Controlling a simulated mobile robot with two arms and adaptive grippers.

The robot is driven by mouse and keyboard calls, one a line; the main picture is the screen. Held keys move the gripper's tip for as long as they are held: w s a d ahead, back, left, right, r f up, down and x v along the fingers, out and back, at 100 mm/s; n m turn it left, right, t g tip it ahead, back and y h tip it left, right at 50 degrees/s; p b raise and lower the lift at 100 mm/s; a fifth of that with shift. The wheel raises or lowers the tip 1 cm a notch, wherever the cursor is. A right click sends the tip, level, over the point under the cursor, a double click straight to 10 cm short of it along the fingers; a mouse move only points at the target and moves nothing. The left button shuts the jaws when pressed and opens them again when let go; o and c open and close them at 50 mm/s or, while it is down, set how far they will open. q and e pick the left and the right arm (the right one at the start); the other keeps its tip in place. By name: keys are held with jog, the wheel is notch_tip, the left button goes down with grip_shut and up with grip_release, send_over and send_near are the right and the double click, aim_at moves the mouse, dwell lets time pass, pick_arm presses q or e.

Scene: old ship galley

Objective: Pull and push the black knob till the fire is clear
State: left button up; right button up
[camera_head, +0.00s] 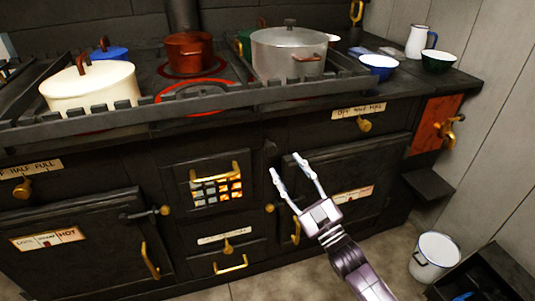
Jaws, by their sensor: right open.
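The black stove (130,165) fills most of the view. Orange fire glows behind a small barred grate (217,189) in its middle, under a brass handle. I cannot clearly make out a black knob; the knobs that show are brass, such as the one below the grate (228,247). A dark latch rod (140,214) crosses the edge of the left oven door. My right gripper (286,164) is open and empty, in front of the stove to the right of the grate, its fingers pointing up. My left gripper is out of view.
A cream pot (90,88), a copper pot (188,52) and a large grey pot (288,52) stand on the stovetop behind a dark rail. Red glowing rings show there. A white bucket (434,257) and a dark crate (500,272) stand on the floor at right.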

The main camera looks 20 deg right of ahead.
aim_at(272, 152)
jog(key=w+a+m+h, duration=0.1)
jog(key=w, duration=0.1)
jog(key=w+r+m+h+b, duration=0.1)
jog(key=w+m, duration=0.1)
jog(key=w, duration=0.1)
jog(key=w+a+m+h, duration=0.1)
jog(key=w+m, duration=0.1)
jog(key=w, duration=0.1)
jog(key=shift+w+a+r+t, duration=0.25)
jog(key=shift+a+r+t, duration=0.05)
jog(key=shift+a+t, duration=0.1)
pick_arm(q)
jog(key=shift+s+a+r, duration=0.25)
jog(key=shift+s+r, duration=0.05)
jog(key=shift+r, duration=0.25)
pick_arm(e)
jog(key=shift+d, duration=0.1)
jog(key=shift+c, duration=0.5)
grip_shut()
